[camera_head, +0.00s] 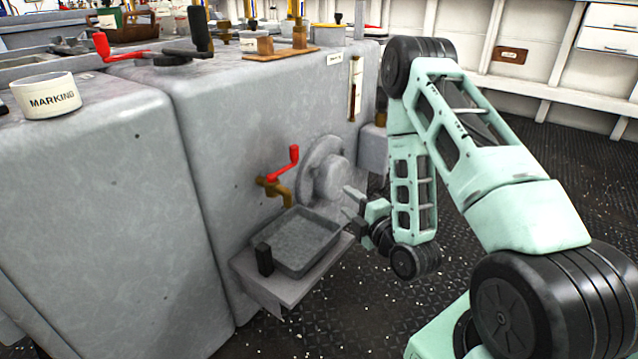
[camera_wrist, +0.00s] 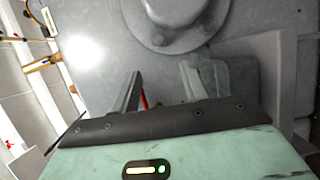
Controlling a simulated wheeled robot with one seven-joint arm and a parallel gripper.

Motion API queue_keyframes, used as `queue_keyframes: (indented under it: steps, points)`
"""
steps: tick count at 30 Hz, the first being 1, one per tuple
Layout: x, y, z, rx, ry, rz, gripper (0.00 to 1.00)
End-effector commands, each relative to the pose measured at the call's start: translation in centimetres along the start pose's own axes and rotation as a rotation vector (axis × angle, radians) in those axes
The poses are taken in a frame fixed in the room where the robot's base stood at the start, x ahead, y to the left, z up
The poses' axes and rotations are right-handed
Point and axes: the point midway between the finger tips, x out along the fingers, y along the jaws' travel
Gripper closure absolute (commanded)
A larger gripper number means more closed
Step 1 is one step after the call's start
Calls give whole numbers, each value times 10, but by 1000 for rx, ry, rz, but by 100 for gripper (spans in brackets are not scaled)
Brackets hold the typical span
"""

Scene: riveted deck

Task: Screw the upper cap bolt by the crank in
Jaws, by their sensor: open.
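A round grey cap (camera_head: 327,180) with a raised hub stands on the machine's end face; it also shows at the top of the wrist view (camera_wrist: 178,15). Small bolt heads sit on its rim, one at the rim's lower left (camera_wrist: 158,40) and another bolt head (camera_wrist: 205,28) to the right. I cannot tell which is the upper cap bolt or how far any is screwed in. My gripper (camera_head: 350,202) is open, beside the cap at its lower right and apart from it.
A brass tap with a red handle (camera_head: 283,170) juts out left of the cap. Below it a grey tray (camera_head: 322,262) and a black block (camera_head: 264,259) rest on a ledge (camera_head: 285,290). A red crank (camera_head: 122,52) lies on the machine top. Floor to the right is clear.

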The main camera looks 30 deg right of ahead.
Motion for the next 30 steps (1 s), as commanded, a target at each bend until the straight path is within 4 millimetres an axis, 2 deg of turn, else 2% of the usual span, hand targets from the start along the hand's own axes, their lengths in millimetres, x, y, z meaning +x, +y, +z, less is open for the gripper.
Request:
queue_keyframes:
  steps: [13, 24, 30]
  points:
    - [34, 6, -3, -2, 7, 8, 55]
    - [111, 0, 0, 1, 0, 11, 55]
    - [137, 0, 0, 2, -1, 7, 55]
